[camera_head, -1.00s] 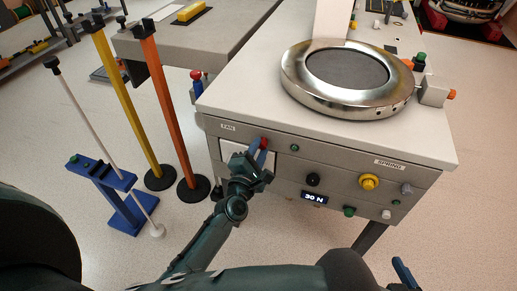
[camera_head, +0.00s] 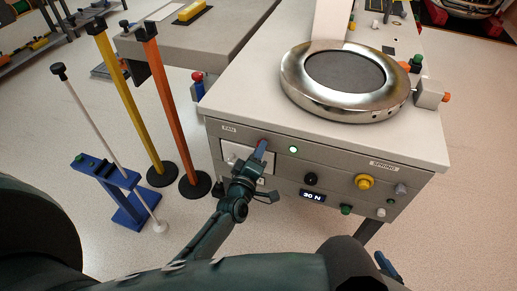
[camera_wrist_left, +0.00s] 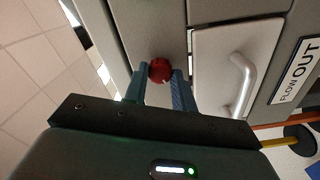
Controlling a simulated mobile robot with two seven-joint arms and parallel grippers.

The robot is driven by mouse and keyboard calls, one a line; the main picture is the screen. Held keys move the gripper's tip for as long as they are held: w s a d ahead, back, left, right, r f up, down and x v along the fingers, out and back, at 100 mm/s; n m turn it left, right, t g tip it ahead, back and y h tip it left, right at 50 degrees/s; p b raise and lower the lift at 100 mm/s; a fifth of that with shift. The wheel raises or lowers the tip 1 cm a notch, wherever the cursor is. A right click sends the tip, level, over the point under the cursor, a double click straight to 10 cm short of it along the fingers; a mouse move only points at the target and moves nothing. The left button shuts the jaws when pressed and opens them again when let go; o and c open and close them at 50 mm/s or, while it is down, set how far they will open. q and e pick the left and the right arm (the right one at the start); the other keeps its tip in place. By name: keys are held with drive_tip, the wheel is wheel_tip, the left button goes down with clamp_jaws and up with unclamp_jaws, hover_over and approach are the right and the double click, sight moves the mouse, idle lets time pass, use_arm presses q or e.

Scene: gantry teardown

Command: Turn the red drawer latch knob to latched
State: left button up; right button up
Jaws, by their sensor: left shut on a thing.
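The red latch knob (camera_wrist_left: 160,70) shows in the left wrist view between the two blue fingertips of my left gripper (camera_wrist_left: 160,82). In the head view my left gripper (camera_head: 260,152) is at the front of the grey cabinet (camera_head: 330,165), shut on the knob, with only a little red (camera_head: 263,143) showing. The white drawer front (camera_wrist_left: 232,50), with its curved handle (camera_wrist_left: 243,84), is beside the knob and looks closed. A small green light (camera_head: 294,149) right of the knob is lit. A blue tip of my right gripper (camera_head: 383,262) shows at the bottom right; its opening is unclear.
The cabinet front also carries a black knob (camera_head: 311,179), a yellow knob (camera_head: 364,182) and a "30 N" display (camera_head: 313,196). A round metal plate (camera_head: 302,95) is on top. Yellow (camera_head: 130,100) and orange (camera_head: 172,110) posts and a blue stand (camera_head: 128,205) are at left.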

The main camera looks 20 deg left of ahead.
use_arm(q)
drive_tip(key=shift+m+p, duration=0.55)
drive_tip(key=shift+m, duration=1.45)
use_arm(e)
drive_tip(key=shift+w+r, duration=0.1)
drive_tip(key=shift+r, duration=0.25)
use_arm(q)
drive_tip(key=o, duration=1)
